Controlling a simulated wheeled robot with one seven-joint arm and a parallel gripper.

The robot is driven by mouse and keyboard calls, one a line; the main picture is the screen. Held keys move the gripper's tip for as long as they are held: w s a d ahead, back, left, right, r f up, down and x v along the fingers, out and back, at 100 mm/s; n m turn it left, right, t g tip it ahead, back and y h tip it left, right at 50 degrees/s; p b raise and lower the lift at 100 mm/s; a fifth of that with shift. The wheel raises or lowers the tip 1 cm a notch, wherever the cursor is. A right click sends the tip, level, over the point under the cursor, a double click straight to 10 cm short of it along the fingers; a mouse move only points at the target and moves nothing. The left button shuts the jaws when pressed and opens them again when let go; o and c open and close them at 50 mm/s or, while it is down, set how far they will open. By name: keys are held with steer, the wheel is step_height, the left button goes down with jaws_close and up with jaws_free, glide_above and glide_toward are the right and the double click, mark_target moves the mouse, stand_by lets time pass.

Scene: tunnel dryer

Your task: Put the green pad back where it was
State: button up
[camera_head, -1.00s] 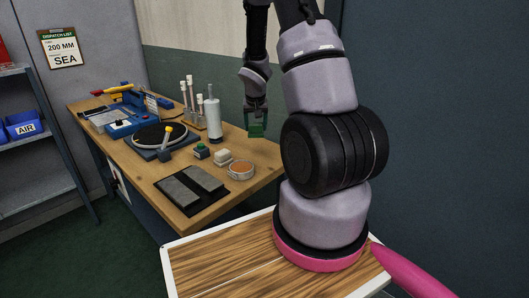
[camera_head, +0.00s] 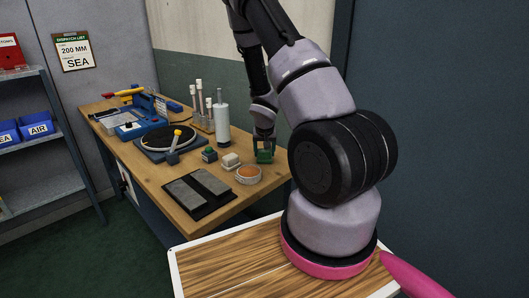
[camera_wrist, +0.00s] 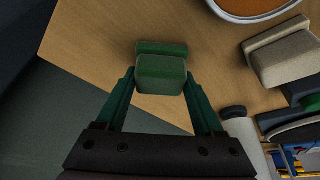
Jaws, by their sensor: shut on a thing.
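My gripper (camera_wrist: 160,84) is shut on a green pad (camera_wrist: 162,72), a small block with a wider flange at its far side. In the head view the gripper (camera_head: 264,142) points down with the green pad (camera_head: 264,156) at its tips, by the right part of the wooden bench (camera_head: 247,202). In the wrist view the pad shows against the bench top near its edge. I cannot tell whether it touches the bench. A dark block with a green top (camera_head: 209,154) stands on the bench, left of a pale block (camera_head: 231,160).
A round orange-filled dish (camera_head: 248,174) and a black tray with grey strips (camera_head: 198,192) lie at the front. A pale bottle (camera_head: 222,124), a rack of tubes (camera_head: 202,112) and a black turntable (camera_head: 168,140) stand behind and left. A shelf (camera_head: 45,150) is at far left.

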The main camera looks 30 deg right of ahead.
steer(key=shift+f, duration=0.15)
steer(key=o, duration=1.3)
steer(key=s+a+r+t, duration=0.15)
steer(key=s+r, duration=0.25)
steer(key=r, duration=0.6)
steer(key=s+a+r, duration=0.3)
steer(key=s+r, duration=0.1)
steer(key=r, duration=0.7)
steer(key=s+a+r, duration=0.2)
steer(key=s+r, duration=0.2)
steer(key=r, duration=0.6)
steer(key=s+a+r+t+y, duration=0.1)
steer(key=s+a+r+y, duration=0.1)
steer(key=s+a+r, duration=0.2)
steer(key=s+a+r+y, duration=0.1)
steer(key=s+a+r, duration=0.4)
steer(key=s, duration=0.6)
step_height(320, 180, up, 2)
steer(key=shift+r+n+t+y, duration=0.15)
steer(key=shift+n+t+y, duration=0.2)
steer(key=shift+n+y, duration=0.05)
